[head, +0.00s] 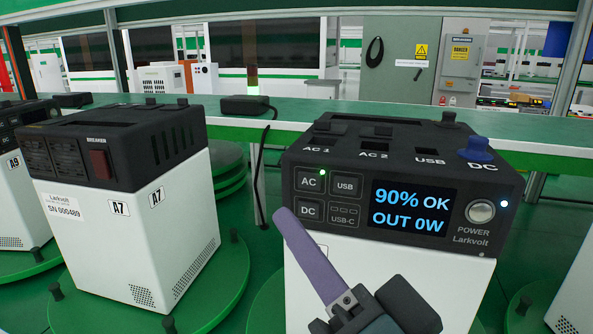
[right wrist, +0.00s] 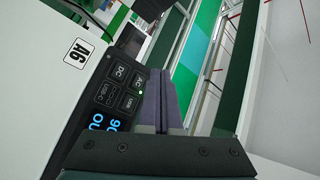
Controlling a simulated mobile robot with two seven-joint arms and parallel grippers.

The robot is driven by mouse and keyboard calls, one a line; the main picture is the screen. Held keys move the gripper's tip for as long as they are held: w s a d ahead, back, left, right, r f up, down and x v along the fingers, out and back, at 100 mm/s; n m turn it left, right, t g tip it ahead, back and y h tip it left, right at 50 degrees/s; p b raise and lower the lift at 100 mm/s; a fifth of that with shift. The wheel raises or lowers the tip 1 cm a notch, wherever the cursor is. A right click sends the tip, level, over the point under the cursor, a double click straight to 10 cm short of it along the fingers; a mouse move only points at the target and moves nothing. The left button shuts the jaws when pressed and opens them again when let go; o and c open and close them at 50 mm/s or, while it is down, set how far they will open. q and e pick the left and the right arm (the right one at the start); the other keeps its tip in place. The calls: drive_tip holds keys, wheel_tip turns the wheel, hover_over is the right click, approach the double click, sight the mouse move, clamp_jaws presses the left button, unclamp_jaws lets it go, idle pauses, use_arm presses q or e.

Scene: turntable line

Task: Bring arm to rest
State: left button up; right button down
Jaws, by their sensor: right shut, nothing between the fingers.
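My right gripper (head: 284,218) comes in from the bottom of the head view, its purple fingers shut and empty. The shut fingers also show in the right wrist view (right wrist: 160,80), beside the button panel (right wrist: 121,88). My left gripper is not in view.
A second power station (head: 140,230), labelled A7, stands to the left on a green turntable (head: 222,290). A blue plug (head: 477,150) sits in the DC socket on top of the front station.

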drive_tip(key=s+d+f+n+g+h, duration=0.5)
drive_tip(key=s+d+f+g, duration=0.3)
drive_tip(key=d+f+g, duration=0.15)
drive_tip(key=s+d+n+g+h+p, duration=0.4)
drive_tip(key=s+d, duration=0.4)
drive_tip(key=s, duration=0.4)
wheel_tip(320, 180, up, 36)
drive_tip(key=m+p, duration=0.1)
drive_tip(key=p, duration=3.4)
drive_tip(key=shift+g, duration=0.45)
drive_tip(key=shift+w+f, duration=0.1)
